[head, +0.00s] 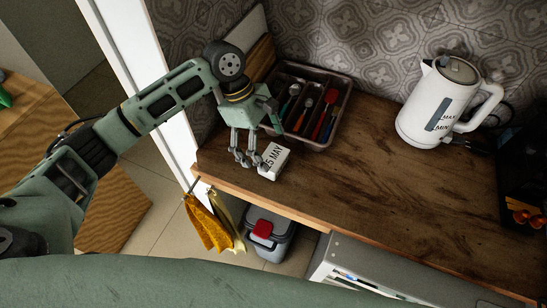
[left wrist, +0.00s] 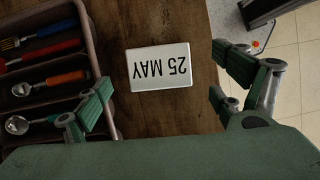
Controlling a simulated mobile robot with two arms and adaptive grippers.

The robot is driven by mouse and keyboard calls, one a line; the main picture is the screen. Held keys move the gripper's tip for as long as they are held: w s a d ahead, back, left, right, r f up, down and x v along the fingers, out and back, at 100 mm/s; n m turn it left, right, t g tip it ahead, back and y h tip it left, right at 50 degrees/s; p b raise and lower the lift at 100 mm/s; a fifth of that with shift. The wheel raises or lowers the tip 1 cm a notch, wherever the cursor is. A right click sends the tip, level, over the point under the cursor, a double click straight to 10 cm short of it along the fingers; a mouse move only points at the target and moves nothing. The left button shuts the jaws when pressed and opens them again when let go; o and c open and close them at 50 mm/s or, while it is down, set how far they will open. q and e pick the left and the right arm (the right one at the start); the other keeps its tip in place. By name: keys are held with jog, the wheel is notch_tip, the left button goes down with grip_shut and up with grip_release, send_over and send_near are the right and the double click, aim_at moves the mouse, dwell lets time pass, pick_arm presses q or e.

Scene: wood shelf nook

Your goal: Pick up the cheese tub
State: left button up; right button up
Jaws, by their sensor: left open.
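A small white box-shaped tub (head: 274,161) with "25 MAY" printed on it lies on the wooden counter near its left front edge. I take it as the cheese tub; nothing on it says cheese. In the left wrist view the tub (left wrist: 160,67) shows its lettering upside down. My left gripper (head: 247,160) is open and empty, pointing down just left of the tub. In the left wrist view its two fingers (left wrist: 150,112) are spread wide, with the tub ahead between their lines. I cannot tell whether a finger touches it. My right gripper is not in view.
A cutlery tray (head: 341,108) with several utensils stands close behind the tub. A white kettle (head: 433,105) stands at the back right. The counter (head: 370,200) is clear between. Cloths (head: 208,224) hang below the front edge, and a lidded bin (head: 268,236) stands beneath.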

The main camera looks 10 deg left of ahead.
aim_at(274, 156)
pick_arm(q)
jog(key=p+x, duration=0.1)
jog(key=x, duration=0.3)
jog(key=shift+d+f, duration=0.1)
jog(key=shift+f, duration=0.15)
jog(key=c, duration=1.4)
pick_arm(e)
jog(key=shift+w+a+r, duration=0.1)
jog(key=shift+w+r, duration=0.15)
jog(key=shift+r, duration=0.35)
pick_arm(q)
jog(key=shift+r, duration=0.1)
